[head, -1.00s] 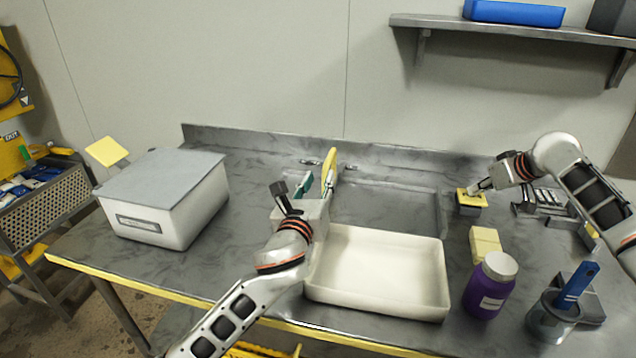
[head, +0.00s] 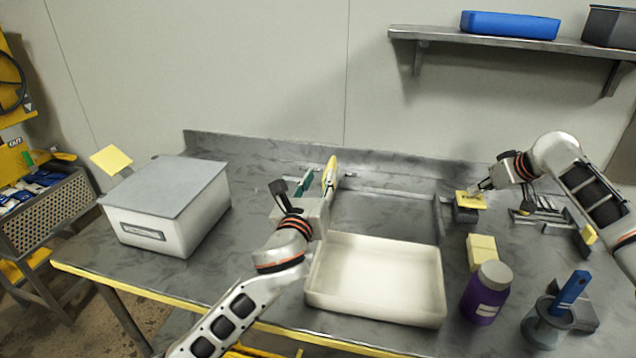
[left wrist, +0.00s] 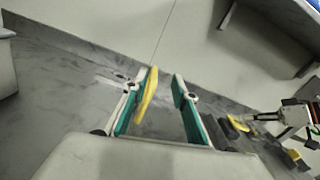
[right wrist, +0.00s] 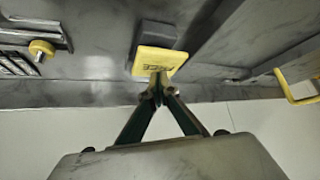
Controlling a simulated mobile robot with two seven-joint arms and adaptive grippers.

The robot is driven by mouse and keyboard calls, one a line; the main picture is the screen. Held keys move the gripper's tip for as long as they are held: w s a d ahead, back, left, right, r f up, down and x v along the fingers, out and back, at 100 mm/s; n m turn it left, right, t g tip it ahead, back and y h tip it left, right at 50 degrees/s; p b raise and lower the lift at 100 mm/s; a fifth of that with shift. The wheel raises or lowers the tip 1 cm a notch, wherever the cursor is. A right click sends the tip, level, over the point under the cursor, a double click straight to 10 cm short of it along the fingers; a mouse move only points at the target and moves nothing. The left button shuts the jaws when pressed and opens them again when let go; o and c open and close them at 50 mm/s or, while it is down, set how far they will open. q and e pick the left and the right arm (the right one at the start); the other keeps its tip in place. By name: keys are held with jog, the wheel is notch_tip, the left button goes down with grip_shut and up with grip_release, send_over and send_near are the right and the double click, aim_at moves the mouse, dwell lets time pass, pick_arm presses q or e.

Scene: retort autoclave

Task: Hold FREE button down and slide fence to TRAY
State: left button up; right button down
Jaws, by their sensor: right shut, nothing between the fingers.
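The yellow FREE button (head: 470,199) sits on a dark block at the back right of the bench; its lettered face shows in the right wrist view (right wrist: 158,61). My right gripper (head: 480,188) is shut and empty, its fingertips (right wrist: 158,90) at the button's edge, seemingly touching; how far it is pressed I cannot tell. The fence's upright yellow plate (head: 330,172) stands behind the white tray. My left gripper (head: 316,182) is open at this plate. In the left wrist view the yellow plate (left wrist: 147,95) is between the spread fingers (left wrist: 155,90), nearer the left one.
The white tray (head: 440,290) lies at the front middle. Yellow blocks (head: 481,250), a purple jar (head: 486,295) and a cup with a blue-handled tool (head: 549,322) stand to its right. A lidded white box (head: 160,225) stands left. A shelf (head: 510,40) hangs above.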

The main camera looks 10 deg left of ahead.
jog(key=shift+a+r+p, duration=0.1)
jog(key=shift+r+p, duration=2)
jog(key=shift+r, duration=0.1)
jog(key=shift+f, duration=0.1)
